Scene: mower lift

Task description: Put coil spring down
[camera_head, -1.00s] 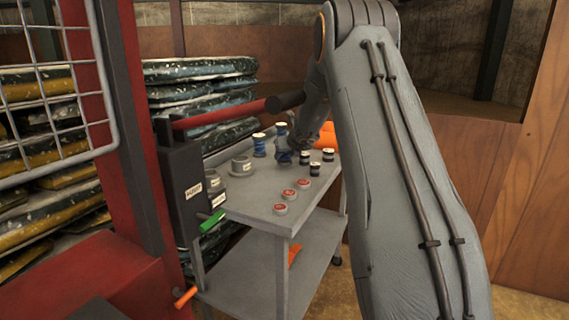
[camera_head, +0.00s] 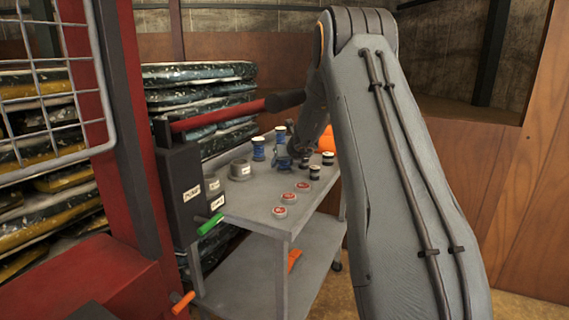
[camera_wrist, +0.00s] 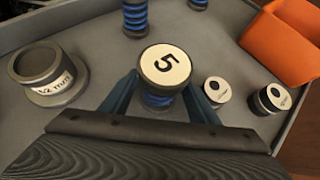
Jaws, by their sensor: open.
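A coil spring (camera_wrist: 160,99) with a blue coil and a pale round cap marked 5 stands on the grey cart top in the wrist view. My gripper (camera_wrist: 161,105) is open, with one blue finger on each side of this spring. Whether a finger touches it I cannot tell. In the head view my gripper (camera_head: 283,160) is small and low over the cart, and the spring there is hard to make out. Two more blue coil springs stand behind in the wrist view, one at the top (camera_wrist: 135,18); one also shows in the head view (camera_head: 258,149).
A grey flanged cup (camera_wrist: 47,72) stands left of my gripper, and small black cylinders with white tops (camera_wrist: 270,98) stand to the right. An orange bin (camera_wrist: 290,45) is at the far right. Red-topped discs (camera_head: 280,211) lie along the front of the cart (camera_head: 250,218).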

